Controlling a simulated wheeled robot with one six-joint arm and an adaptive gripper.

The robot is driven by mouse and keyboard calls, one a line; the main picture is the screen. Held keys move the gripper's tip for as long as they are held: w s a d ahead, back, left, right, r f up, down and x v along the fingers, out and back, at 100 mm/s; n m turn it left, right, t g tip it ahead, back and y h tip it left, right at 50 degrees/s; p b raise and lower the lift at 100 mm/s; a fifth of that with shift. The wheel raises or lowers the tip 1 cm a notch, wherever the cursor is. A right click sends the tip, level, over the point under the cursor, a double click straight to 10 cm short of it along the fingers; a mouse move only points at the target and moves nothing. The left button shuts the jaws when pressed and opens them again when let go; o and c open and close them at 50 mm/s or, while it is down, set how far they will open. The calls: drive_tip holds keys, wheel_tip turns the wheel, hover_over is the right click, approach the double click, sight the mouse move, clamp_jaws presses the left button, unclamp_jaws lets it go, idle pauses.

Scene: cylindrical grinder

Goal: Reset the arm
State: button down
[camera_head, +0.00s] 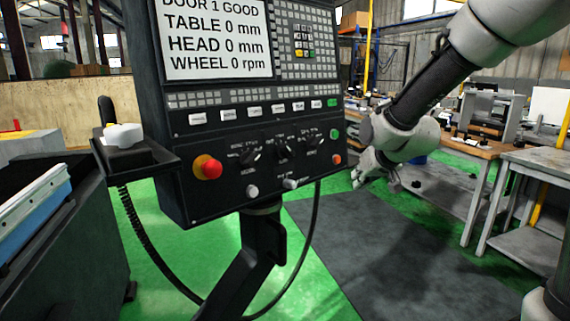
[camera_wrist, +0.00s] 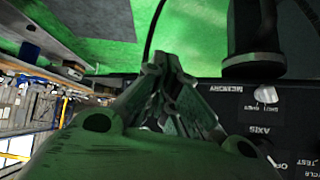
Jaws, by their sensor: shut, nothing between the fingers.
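My arm comes in from the upper right in the head view, and my gripper (camera_head: 357,180) hangs just right of the control panel's lower right edge, pointing down and left. In the wrist view my gripper (camera_wrist: 168,58) has its fingers together with nothing between them. The control panel (camera_head: 180,205) stands in the left middle with a screen (camera_head: 215,38), rows of buttons, dark knobs and a red emergency stop (camera_head: 208,167). I cannot tell whether my gripper touches the panel.
A machine bed (camera_head: 70,240) is at the left. A small shelf (camera_head: 135,158) with a white knob sticks out from the panel. Workbenches (camera_head: 535,160) stand at the right. A grey mat (camera_head: 400,250) on the green floor (camera_head: 165,240) is clear.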

drive_tip(key=s+d+r+g+h, duration=0.1)
drive_tip(key=s+d, duration=0.4)
drive_tip(key=s, duration=0.5)
drive_tip(key=s+d+r+m+g, duration=0.1)
drive_tip(key=s+d, duration=0.4)
drive_tip(key=s, duration=0.6)
drive_tip(key=s+d+r+g+h, duration=0.1)
drive_tip(key=s+d, duration=0.3)
drive_tip(key=s, duration=0.6)
drive_tip(key=shift+s+d+r+m+g+h, duration=0.15)
drive_tip(key=shift+d+r+m+g+h, duration=0.2)
drive_tip(key=shift+r+g, duration=0.55)
